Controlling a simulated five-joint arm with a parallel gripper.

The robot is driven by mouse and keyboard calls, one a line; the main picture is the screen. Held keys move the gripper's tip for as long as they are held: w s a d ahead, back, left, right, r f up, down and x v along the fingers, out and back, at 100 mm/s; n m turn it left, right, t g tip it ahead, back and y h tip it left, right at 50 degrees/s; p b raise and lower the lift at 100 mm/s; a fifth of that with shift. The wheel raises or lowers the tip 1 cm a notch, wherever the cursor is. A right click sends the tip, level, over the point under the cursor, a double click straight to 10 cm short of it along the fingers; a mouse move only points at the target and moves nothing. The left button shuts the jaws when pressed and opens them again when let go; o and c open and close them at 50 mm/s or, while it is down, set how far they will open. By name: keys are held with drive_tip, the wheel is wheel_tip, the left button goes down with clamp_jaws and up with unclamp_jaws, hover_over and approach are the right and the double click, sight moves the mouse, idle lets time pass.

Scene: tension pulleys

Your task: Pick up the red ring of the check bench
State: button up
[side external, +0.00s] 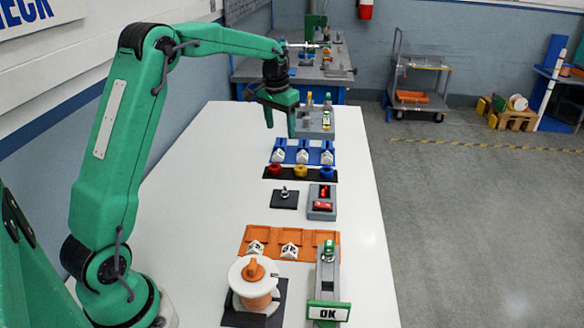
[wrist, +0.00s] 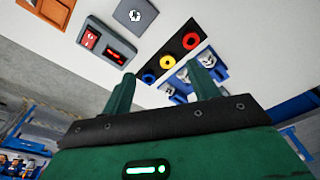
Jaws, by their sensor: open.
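The red ring (side external: 275,170) sits at the left end of a black strip (side external: 286,178) on the white bench (side external: 200,205), beside a yellow ring (side external: 300,171) and a blue ring (side external: 326,172). In the wrist view the red ring (wrist: 190,41) is at the upper right end of the strip, with the yellow ring (wrist: 167,61) in the middle and the blue ring (wrist: 149,78) at the lower left. My gripper (side external: 280,131) is open and empty, raised above the bench beyond the strip. Its two fingers (wrist: 164,76) show apart in the wrist view.
A blue rack (side external: 302,151) with white pieces lies just behind the strip. In front are a dark plate (side external: 284,198) with a small metal part, a grey box (side external: 321,203) with red parts, and an orange rack (side external: 289,240). The bench's left side is clear.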

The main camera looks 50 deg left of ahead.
drive_tip(key=g, duration=0.1)
approach(274, 165)
drive_tip(key=f, duration=0.1)
drive_tip(key=shift+s+d+n, duration=0.2)
drive_tip(key=shift+d+n, duration=0.2)
drive_tip(key=shift+f, duration=0.15)
drive_tip(key=shift+f, duration=1.2)
drive_tip(key=shift+f, duration=0.15)
drive_tip(key=shift+s+f, duration=0.1)
drive_tip(key=shift+f, duration=2.35)
drive_tip(key=shift+c, duration=0.4)
drive_tip(key=c, duration=1)
